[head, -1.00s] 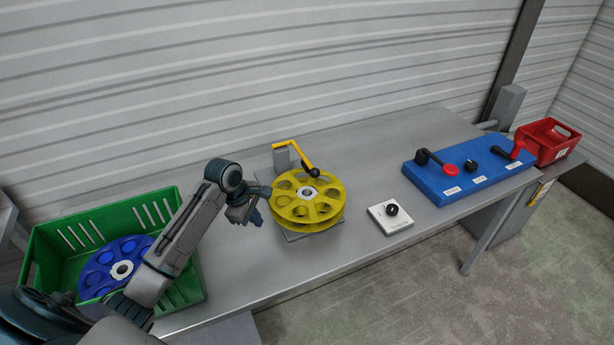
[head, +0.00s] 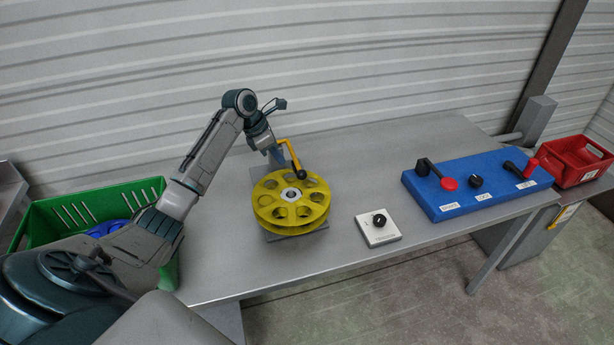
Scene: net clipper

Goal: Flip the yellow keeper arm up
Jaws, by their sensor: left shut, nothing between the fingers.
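The yellow keeper arm (head: 291,152) is on a grey post behind the yellow reel (head: 270,195). It slopes down toward the reel's hub and ends in a black knob (head: 301,174). My left gripper (head: 276,158) is at the post, just left of the keeper arm, pointing down. It is shut and empty, and it hides most of the post and the keeper arm's left end. I cannot tell whether it touches the keeper arm. My right gripper is out of view.
A green crate (head: 150,190) with a blue reel (head: 105,228) stands at the left, partly behind my arm. A white box with a black knob (head: 379,220), a blue panel with levers (head: 440,205) and a red crate (head: 570,172) are to the right. The grey table (head: 345,150) is clear between them.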

